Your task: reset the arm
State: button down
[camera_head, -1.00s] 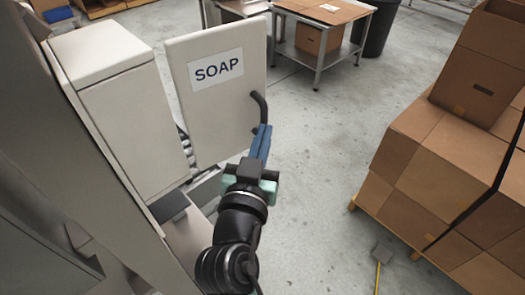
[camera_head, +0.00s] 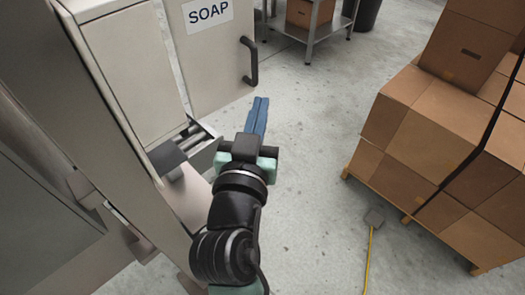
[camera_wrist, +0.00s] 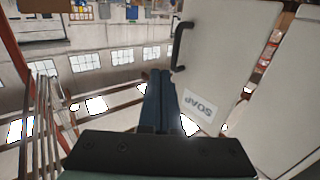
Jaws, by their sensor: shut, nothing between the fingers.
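My gripper (camera_head: 258,117) is shut and empty, its blue fingers together, in the middle of the head view. It is in open air in front of and below a pale panel (camera_head: 208,60) with a SOAP label and a dark bar handle (camera_head: 250,62). The fingers are apart from the handle. In the wrist view my gripper (camera_wrist: 160,75) points up the picture, and the SOAP panel (camera_wrist: 225,50) and its handle (camera_wrist: 180,46) are to its right.
Stacked cardboard boxes (camera_head: 440,125) stand on a pallet at the right. A yellow cord (camera_head: 367,262) lies on the floor. A metal table (camera_head: 312,35) stands at the back. A pale cabinet (camera_head: 130,70) stands close at the left. Floor between gripper and boxes is clear.

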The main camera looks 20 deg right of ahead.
jog(key=s+a+b, duration=0.2)
jog(key=s, duration=0.3)
jog(key=w+a+r+n+t+y, duration=0.1)
jog(key=w+a+r+t+y, duration=0.15)
jog(key=r, duration=0.55)
jog(key=w+a+r+n+t+y, duration=0.1)
jog(key=w+a+r+t, duration=0.15)
jog(key=r, duration=0.55)
jog(key=s+a+r+n+t+y, duration=0.2)
jog(key=s+a+r+t+y, duration=0.1)
jog(key=r, duration=0.5)
jog(key=s+a+r+n+t+y, duration=0.2)
jog(key=s+a+r+t+y, duration=0.1)
jog(key=r, duration=0.6)
jog(key=shift+s+a+r+n+t, duration=0.15)
jog(key=shift+a+n+t, duration=0.2)
jog(key=shift+t, duration=0.25)
jog(key=shift+a+y, duration=0.1)
jog(key=shift+y, duration=0.15)
